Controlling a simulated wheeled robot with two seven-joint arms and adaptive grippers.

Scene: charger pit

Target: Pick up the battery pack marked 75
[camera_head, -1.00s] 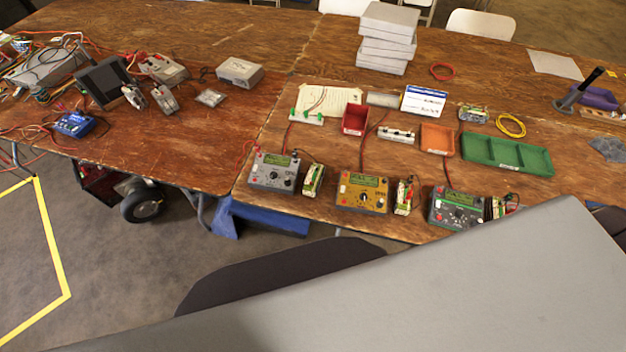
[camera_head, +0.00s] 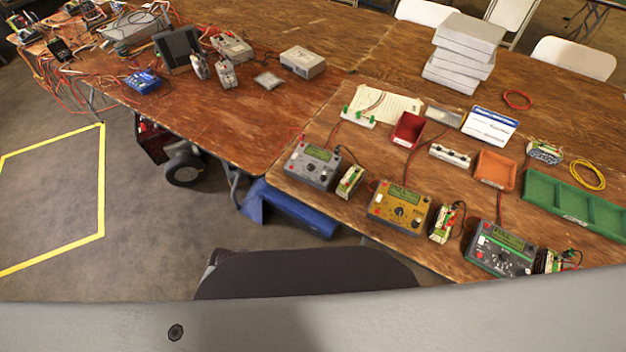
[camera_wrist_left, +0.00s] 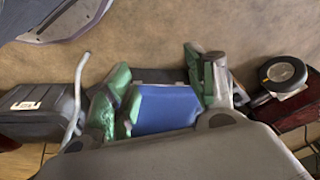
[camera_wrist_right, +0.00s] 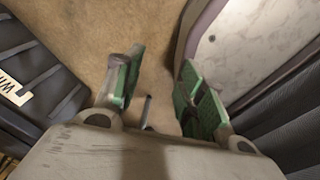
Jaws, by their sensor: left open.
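Three small green-and-white battery packs stand beside the chargers on the wooden table in the head view: one at the left (camera_head: 350,182), one in the middle (camera_head: 444,222) and one at the right (camera_head: 547,262), partly hidden by wires. I cannot read a 75 on any of them. The chargers are grey (camera_head: 313,167), yellow (camera_head: 399,206) and green-trimmed (camera_head: 499,250). Neither gripper shows in the head view. My left gripper (camera_wrist_left: 165,95) has its green fingers apart, with a blue surface seen between them. My right gripper (camera_wrist_right: 160,90) has its fingers apart over the floor, empty.
A dark chair back (camera_head: 305,275) stands before the table's front edge. Behind the chargers are a red bin (camera_head: 407,130), an orange tray (camera_head: 495,170), a green tray (camera_head: 575,205) and stacked grey boxes (camera_head: 464,54). Floor at the left is clear, with yellow tape (camera_head: 103,185).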

